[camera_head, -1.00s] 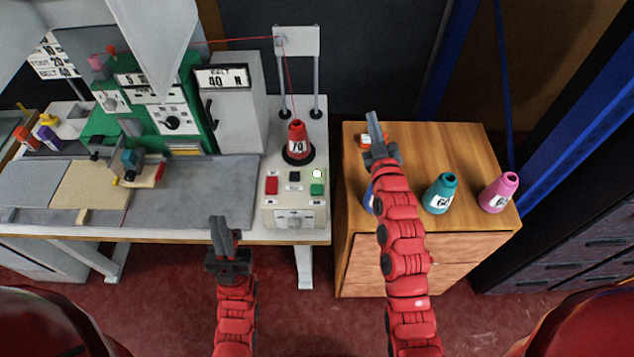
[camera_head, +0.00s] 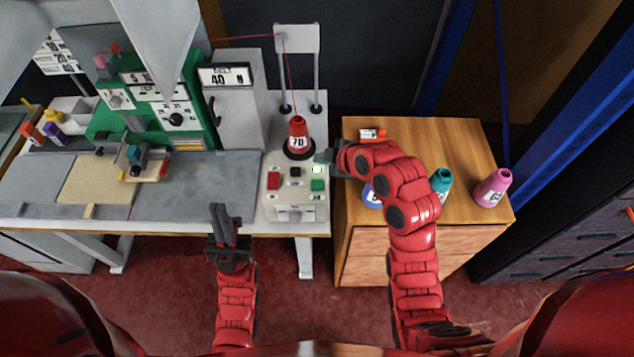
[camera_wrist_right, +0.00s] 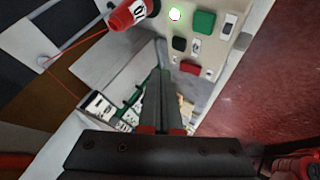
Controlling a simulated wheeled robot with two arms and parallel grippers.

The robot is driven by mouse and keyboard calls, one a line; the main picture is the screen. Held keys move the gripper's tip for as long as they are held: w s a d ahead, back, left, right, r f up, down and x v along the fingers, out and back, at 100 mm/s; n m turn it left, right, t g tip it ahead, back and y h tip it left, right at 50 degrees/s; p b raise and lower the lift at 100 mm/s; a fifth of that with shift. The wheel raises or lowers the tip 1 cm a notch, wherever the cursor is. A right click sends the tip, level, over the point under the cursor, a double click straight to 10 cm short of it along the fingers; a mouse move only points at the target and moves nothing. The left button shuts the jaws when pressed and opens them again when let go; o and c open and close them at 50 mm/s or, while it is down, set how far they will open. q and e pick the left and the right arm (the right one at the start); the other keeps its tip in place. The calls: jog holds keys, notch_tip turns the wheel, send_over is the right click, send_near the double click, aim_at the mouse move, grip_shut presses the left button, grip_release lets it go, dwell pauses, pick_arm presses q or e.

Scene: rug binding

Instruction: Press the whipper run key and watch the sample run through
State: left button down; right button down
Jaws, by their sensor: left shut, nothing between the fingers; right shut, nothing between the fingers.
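The control box (camera_head: 277,207) at the right end of the work table carries a red key (camera_head: 274,180), a black key (camera_head: 295,172) and a green key (camera_head: 317,184). A small lamp (camera_head: 317,169) glows by the green key. The key labels are too small to read. My right gripper (camera_head: 322,157) is shut and empty, just right of the box's upper edge. In the right wrist view its fingers (camera_wrist_right: 160,100) are together, with the green key (camera_wrist_right: 205,22) and red key (camera_wrist_right: 190,68) beyond. My left gripper (camera_head: 224,222) is shut and empty, in front of the table. A beige sample (camera_head: 97,180) lies on the table.
A red cone (camera_head: 298,137) with thread stands behind the keys. The green machine (camera_head: 196,112) and grey belt unit (camera_head: 233,110) are further left. The wooden cabinet (camera_head: 435,140) at right holds a teal cone (camera_head: 442,180), partly hidden by my arm, and a pink cone (camera_head: 492,188).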

jog(key=shift+f, duration=0.1)
jog(key=b, duration=0.1)
send_over(321, 186)
notch_tip(321, 186, down, 6)
jog(key=shift+f, duration=0.2)
jog(key=shift+f+b, duration=0.7)
jog(key=shift+b, duration=0.25)
jog(key=shift+f+b, duration=0.35)
jog(key=shift+f, duration=0.1)
jog(key=shift+r, duration=0.1)
dwell(0.7)
jog(key=shift+f+b, duration=0.5)
jog(key=shift+b, duration=0.25)
